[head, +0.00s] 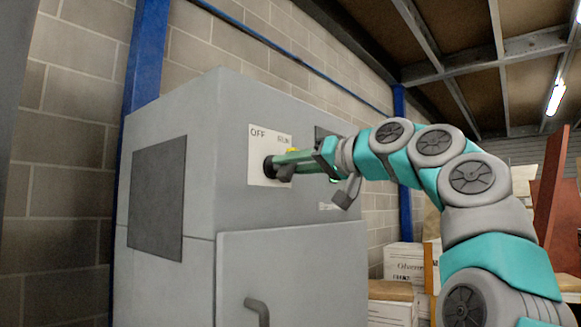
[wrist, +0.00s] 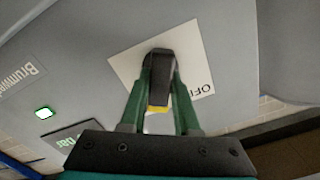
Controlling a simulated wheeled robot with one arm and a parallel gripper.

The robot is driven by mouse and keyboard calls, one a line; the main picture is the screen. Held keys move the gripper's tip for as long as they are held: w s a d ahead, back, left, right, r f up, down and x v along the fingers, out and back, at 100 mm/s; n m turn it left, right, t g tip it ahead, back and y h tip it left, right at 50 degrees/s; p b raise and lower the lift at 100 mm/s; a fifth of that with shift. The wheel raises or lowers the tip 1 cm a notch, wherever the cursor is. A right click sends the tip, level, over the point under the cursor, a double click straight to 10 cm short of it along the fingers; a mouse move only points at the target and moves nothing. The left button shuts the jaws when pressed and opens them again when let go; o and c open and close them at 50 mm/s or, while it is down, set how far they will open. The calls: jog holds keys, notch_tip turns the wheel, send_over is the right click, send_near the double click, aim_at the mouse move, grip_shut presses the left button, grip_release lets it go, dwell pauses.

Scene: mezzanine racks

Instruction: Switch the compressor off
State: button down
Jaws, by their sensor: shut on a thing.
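The compressor is a tall grey cabinet (head: 225,205). A white plate (head: 256,144) on its front reads OFF at left and RUN at right; it also shows in the wrist view (wrist: 192,55). A black knob (wrist: 158,75) sits on the plate. My gripper (wrist: 158,88) is shut on the knob, one green finger on each side. In the head view my gripper (head: 284,165) reaches the plate from the right and hides part of the knob. A yellow patch on the knob (head: 292,151) shows just below RUN. A green light (wrist: 43,112) is lit on the cabinet.
A lower door with a grey handle (head: 257,308) is on the cabinet front. Cardboard boxes (head: 404,262) stand at right behind my arm. A block wall (head: 62,130) and blue posts (head: 147,55) are behind the cabinet.

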jog(key=shift+f+n, duration=0.1)
jog(key=shift+n, duration=1.2)
jog(key=n, duration=0.4)
jog(key=n+p, duration=0.1)
jog(key=n, duration=0.3)
jog(key=shift+s+n+p, duration=0.1)
jog(key=shift+n+p, duration=0.55)
jog(key=shift+n, duration=0.95)
jog(key=c, duration=0.6)
grip_release()
jog(key=shift+c, duration=0.2)
